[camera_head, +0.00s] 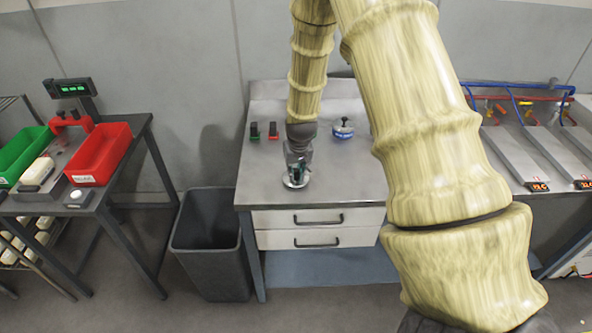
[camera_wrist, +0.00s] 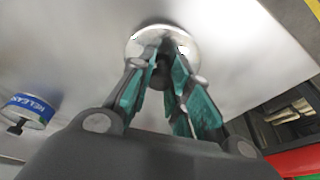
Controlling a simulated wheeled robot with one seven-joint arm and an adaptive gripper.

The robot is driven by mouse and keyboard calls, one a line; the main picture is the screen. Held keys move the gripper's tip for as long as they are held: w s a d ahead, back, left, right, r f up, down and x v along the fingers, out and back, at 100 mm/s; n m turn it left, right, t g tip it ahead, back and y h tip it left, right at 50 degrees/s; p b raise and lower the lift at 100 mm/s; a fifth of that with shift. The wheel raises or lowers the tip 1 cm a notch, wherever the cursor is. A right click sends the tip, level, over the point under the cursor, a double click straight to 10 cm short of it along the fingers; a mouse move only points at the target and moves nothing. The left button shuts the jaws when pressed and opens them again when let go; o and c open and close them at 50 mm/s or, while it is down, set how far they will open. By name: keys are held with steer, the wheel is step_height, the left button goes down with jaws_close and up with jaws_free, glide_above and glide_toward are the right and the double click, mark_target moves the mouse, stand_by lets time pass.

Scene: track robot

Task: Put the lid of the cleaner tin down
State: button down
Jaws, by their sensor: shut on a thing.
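My gripper (camera_head: 298,168) points down over the left part of the steel bench. In the wrist view its teal-padded fingers (camera_wrist: 164,68) are closed on the dark knob of a round, shiny silver lid (camera_wrist: 148,40). The lid also shows as a small disc below the gripper in the head view (camera_head: 296,183), near the front of the bench top. I cannot tell whether it touches the bench. A blue and white tin (camera_head: 343,132) with a dark knob on top stands farther back to the right; in the wrist view its label (camera_wrist: 33,106) reads something like "RELEASE".
Green and red switches (camera_head: 264,132) sit at the bench's back left. The bench top (camera_head: 345,180) is bare right of the lid. A grey bin (camera_head: 212,245) stands left of the bench. A side table holds a red tray (camera_head: 101,155). My arm hides the bench's right part.

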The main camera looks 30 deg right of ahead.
mark_target(298, 184)
steer(key=shift+f, duration=0.45)
steer(key=shift+f, duration=0.15)
steer(key=c, duration=1.3)
jaws_free()
steer(key=shift+r, duration=0.2)
steer(key=shift+b+v, duration=1.3)
steer(key=shift+v, duration=4.65)
